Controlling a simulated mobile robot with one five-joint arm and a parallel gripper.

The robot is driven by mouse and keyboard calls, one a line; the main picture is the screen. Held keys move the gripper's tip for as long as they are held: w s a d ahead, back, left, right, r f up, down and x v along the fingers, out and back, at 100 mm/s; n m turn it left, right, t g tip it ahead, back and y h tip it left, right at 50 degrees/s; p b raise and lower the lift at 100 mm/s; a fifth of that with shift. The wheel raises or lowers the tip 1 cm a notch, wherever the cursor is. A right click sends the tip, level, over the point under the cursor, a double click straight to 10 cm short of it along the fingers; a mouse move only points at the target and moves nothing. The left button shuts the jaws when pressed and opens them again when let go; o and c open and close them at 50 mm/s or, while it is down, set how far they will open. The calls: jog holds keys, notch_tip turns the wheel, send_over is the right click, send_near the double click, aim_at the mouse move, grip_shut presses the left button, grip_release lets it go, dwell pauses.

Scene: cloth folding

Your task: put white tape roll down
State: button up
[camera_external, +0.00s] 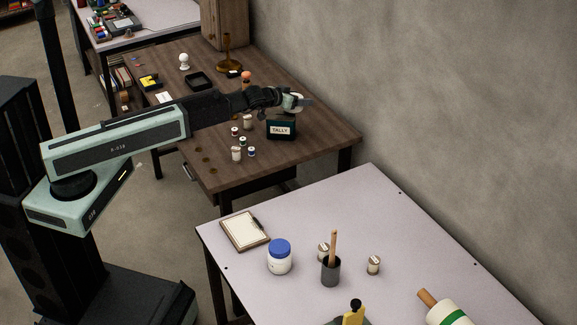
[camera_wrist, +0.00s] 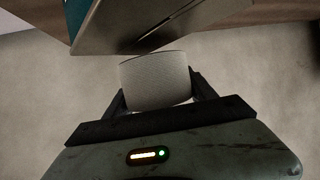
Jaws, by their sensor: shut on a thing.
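The white tape roll (camera_wrist: 156,82) sits between the two dark fingers of my gripper (camera_wrist: 158,98) in the wrist view, its curved side showing. In the external view my gripper (camera_external: 296,102) is stretched out over the far right part of the brown wooden table (camera_external: 325,125), just above and behind the dark TALLY box (camera_external: 281,128). The roll shows there as a small pale shape (camera_external: 291,101), partly covered by the gripper. I cannot tell whether the roll touches anything below it.
Several small spools (camera_external: 236,154) stand left of the TALLY box. A brass stand (camera_external: 229,55), a black tray (camera_external: 199,80) and a white knob-like thing (camera_external: 184,61) stand farther back. The table's right end is clear. A grey wall (camera_external: 430,90) runs along the right.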

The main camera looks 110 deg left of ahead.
jog(key=w+d+f+m+t+h+b, duration=0.1)
jog(key=w+d+f+b, duration=0.3)
jog(key=d, duration=1)
jog(key=w+d+f+m+t+h+b, duration=0.2)
jog(key=w+d, duration=0.4)
jog(key=d, duration=0.9)
jog(key=w+d+f+m+t+h+b, duration=0.1)
jog(key=w+d+f+b, duration=0.5)
jog(key=d, duration=0.9)
jog(key=shift+w+d+f+m+t+h+b, duration=0.1)
jog(key=shift+f+m+t+h+b, duration=0.1)
jog(key=shift+m+t+b, duration=0.25)
jog(key=shift+d+f+m+t+h+b, duration=0.1)
jog(key=shift+m+t+h, duration=0.15)
jog(key=shift+m, duration=0.4)
jog(key=b, duration=0.1)
send_over(363, 231)
jog(key=shift+s+d+f, duration=0.15)
jog(key=shift+s+f, duration=0.05)
jog(key=shift+f, duration=0.5)
notch_tip(363, 231, down, 4)
jog(key=b, duration=0.4)
jog(key=shift+w, duration=0.15)
jog(key=shift+r, duration=0.25)
jog(key=shift+f, duration=0.2)
jog(key=o, duration=1.4)
